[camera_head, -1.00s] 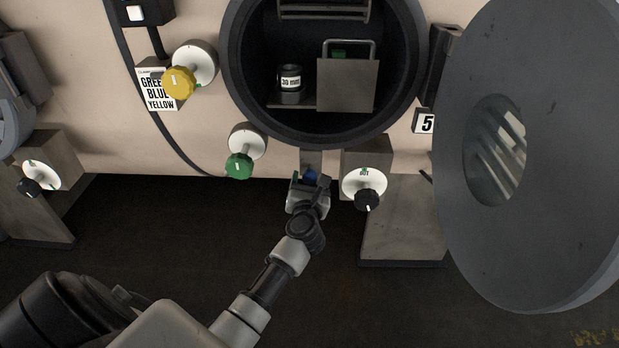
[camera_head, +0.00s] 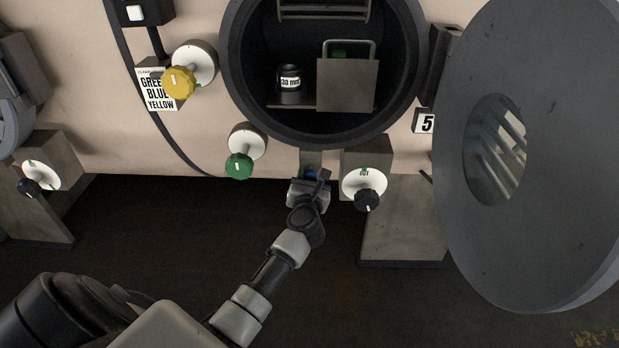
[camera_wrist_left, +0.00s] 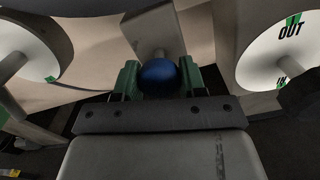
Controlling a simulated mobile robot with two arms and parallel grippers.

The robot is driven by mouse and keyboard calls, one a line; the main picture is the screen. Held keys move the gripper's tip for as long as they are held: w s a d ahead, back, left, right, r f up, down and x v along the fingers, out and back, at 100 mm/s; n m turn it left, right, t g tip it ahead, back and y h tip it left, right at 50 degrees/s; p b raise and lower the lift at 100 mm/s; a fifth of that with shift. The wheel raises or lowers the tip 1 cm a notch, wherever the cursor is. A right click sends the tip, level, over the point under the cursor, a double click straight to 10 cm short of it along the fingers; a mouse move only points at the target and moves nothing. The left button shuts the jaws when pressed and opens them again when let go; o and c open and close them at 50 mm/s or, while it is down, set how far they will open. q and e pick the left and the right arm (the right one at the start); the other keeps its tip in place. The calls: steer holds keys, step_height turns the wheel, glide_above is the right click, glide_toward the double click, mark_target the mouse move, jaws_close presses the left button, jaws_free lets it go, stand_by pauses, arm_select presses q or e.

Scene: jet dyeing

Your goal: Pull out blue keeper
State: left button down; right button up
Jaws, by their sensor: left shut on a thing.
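The blue keeper (camera_wrist_left: 159,74) shows as a round blue knob in front of a grey block in the left wrist view. In the head view only a small blue patch of it (camera_head: 309,174) shows, below the round opening. My left gripper (camera_wrist_left: 159,82) is shut on it, with one green finger on each side. In the head view the left gripper (camera_head: 310,182) reaches up to it from below, and the wrist hides most of the knob. My right gripper is not in view.
A green knob (camera_head: 239,166) is left of the keeper, and a black knob (camera_head: 367,200) on a white dial is close on its right. The open round door (camera_head: 540,220) fills the right side. Dark floor lies below.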

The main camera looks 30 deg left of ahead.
arm_select(q)
steer(key=p+v, duration=0.1)
steer(key=v, duration=0.1)
steer(key=shift+s+d+f, duration=0.1)
steer(key=shift+s+d, duration=0.1)
steer(key=shift+s, duration=0.1)
steer(key=c, duration=0.6)
jaws_free()
steer(key=shift+s, duration=0.1)
steer(key=shift+d, duration=0.1)
steer(key=v, duration=1)
steer(key=shift+s+d, duration=0.2)
steer(key=shift+s, duration=0.1)
